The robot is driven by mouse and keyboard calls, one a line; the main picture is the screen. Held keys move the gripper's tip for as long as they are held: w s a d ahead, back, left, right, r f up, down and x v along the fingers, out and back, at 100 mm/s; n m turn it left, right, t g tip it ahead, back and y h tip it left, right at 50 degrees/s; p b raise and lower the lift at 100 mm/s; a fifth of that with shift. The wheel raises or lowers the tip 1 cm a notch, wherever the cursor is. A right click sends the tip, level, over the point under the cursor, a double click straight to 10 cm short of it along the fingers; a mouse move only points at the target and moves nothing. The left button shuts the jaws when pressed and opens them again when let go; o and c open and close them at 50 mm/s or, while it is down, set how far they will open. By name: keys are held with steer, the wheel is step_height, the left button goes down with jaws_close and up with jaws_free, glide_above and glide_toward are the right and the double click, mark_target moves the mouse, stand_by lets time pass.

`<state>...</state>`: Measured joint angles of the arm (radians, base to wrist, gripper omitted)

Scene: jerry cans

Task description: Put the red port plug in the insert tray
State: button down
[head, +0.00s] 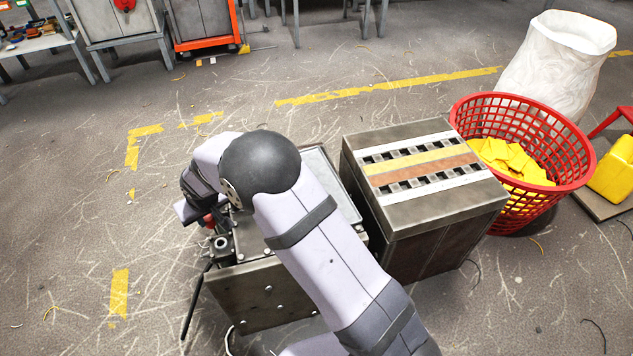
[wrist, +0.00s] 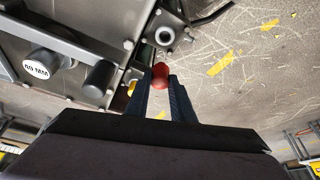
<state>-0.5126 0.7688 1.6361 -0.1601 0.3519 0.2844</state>
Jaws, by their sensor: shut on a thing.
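The red port plug (wrist: 161,70) sits between the fingertips of my gripper (wrist: 160,84) in the wrist view, and the fingers are shut on it. In the head view a bit of red plug (head: 208,220) shows under my gripper (head: 205,215), largely hidden by my wrist. A round, hollow metal port (head: 221,243) is just below it, at the front left of a metal machine; it also shows beyond the plug in the wrist view (wrist: 165,36). I cannot tell whether the plug touches anything there. No tray is clearly recognisable as the insert tray; a slotted-top box (head: 425,178) stands right of the machine.
The metal machine (head: 265,290) lies under my arm, partly hidden. A red basket (head: 535,140) with yellow pieces stands behind the slotted box, with a white sack (head: 555,65) behind it. A yellow can (head: 613,170) is at far right. The floor left of the machine is mostly clear.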

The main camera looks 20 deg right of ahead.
steer(key=shift+m+h, duration=0.3)
steer(key=shift+m, duration=0.5)
steer(key=w+d+r, duration=0.1)
steer(key=w+d, duration=0.2)
steer(key=d, duration=0.1)
steer(key=w+d+r+p, duration=0.1)
steer(key=w+d, duration=0.2)
steer(key=w, duration=0.1)
steer(key=w+d+r+p, duration=0.1)
steer(key=w+d, duration=0.2)
steer(key=d, duration=0.1)
steer(key=shift+w+d+r, duration=0.3)
steer(key=shift+w, duration=0.05)
steer(key=w+d+r+m+h, duration=0.15)
steer(key=d+r, duration=0.25)
steer(key=d, duration=0.6)
steer(key=w+d+r+m, duration=0.2)
steer(key=w+d+r, duration=0.1)
steer(key=d, duration=0.8)
steer(key=shift+n, duration=0.25)
steer(key=shift+a+f+b, duration=0.1)
steer(key=shift+f+b, duration=0.45)
steer(key=shift+f, duration=4.25)
steer(key=shift+f, duration=0.15)
steer(key=c, duration=1.5)
jaws_free()
steer(key=shift+c, duration=0.2)
